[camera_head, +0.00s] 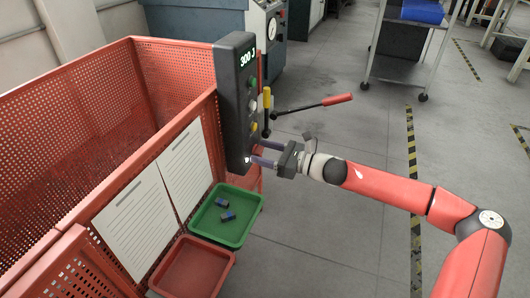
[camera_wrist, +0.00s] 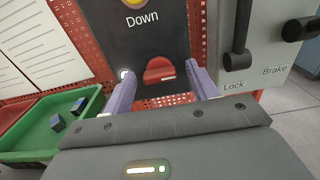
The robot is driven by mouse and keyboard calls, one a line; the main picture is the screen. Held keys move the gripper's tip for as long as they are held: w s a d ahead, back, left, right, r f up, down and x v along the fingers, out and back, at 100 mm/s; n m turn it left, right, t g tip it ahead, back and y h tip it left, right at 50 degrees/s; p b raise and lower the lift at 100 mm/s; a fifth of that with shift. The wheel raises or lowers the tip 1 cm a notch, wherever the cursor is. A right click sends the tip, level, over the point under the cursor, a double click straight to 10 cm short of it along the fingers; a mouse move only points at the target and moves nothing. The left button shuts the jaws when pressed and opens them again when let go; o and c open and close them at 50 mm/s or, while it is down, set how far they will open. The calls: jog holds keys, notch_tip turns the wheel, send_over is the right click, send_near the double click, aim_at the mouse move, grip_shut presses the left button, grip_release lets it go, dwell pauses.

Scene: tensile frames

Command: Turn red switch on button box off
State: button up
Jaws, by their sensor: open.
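The button box (camera_head: 236,90) is a tall dark panel on the red mesh enclosure, with a "300 J" display at its top and several coloured buttons down its face. In the wrist view its lower part (camera_wrist: 108,40) shows a yellow button over the word "Down". The red switch (camera_wrist: 159,71) sits below that word, with a small white light to its left. My gripper (camera_head: 264,154) is at the lower end of the box. In the wrist view my gripper (camera_wrist: 162,90) is open, its two purple fingers on either side of the red switch. Contact cannot be told.
Levers marked Lock (camera_wrist: 238,58) and Brake (camera_wrist: 300,28) are right of the box. A long red-handled lever (camera_head: 310,105) sticks out above my gripper. A green tray (camera_head: 248,203) with two small dark-blue pieces and a red tray (camera_head: 190,270) are below.

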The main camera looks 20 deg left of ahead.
jog(key=c, duration=1)
jog(key=shift+n, duration=0.3)
jog(key=shift+f+n+b, duration=0.1)
jog(key=shift+n+b, duration=6.5)
jog(key=shift+n, duration=2.1)
